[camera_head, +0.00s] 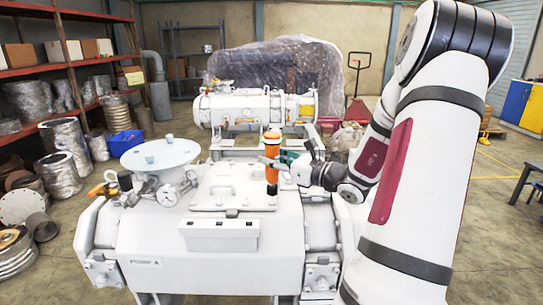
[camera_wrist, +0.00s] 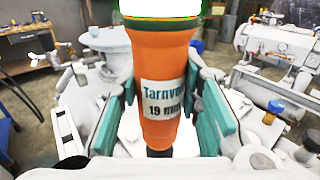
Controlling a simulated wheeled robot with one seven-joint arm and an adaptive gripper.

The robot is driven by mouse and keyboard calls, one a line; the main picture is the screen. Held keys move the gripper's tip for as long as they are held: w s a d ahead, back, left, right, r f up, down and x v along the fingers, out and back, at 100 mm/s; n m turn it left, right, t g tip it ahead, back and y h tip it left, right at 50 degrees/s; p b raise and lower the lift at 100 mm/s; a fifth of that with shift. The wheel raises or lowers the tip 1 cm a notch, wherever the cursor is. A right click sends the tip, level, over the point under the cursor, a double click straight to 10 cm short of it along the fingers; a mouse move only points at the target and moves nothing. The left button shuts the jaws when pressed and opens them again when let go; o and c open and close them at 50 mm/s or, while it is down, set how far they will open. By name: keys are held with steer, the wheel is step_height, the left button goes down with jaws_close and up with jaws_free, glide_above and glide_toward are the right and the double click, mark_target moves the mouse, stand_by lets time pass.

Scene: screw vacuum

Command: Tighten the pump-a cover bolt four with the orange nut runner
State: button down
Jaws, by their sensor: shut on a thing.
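The orange nut runner (camera_head: 271,160) stands upright over the top cover of the near grey pump in the head view. In the wrist view the nut runner (camera_wrist: 158,70) fills the middle, with a label reading "Tarnvm" and "19 mm". My gripper (camera_head: 283,162) is shut on its orange body from the right, with teal finger pads on either side (camera_wrist: 160,115). The cover (camera_head: 235,187) is a raised grey plate on the pump (camera_head: 170,250). The nut runner's dark lower end is at the cover's right side. The bolt under it is hidden, and I cannot tell whether they touch.
A round white flange (camera_head: 161,154) and gauges (camera_head: 167,194) stand left of the cover. A white box with dark slots (camera_head: 219,235) sits at the pump's front. Another pump (camera_head: 255,110) stands behind. Shelves with metal drums (camera_head: 62,150) line the left. Open floor lies at right.

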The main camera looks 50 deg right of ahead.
mark_target(278, 173)
steer(key=shift+f+b, duration=0.7)
steer(key=shift+f, duration=0.75)
steer(key=shift+f, duration=0.55)
stand_by(0.9)
steer(key=shift+r, duration=0.1)
stand_by(0.3)
steer(key=c, duration=2.1)
jaws_free()
jaws_close()
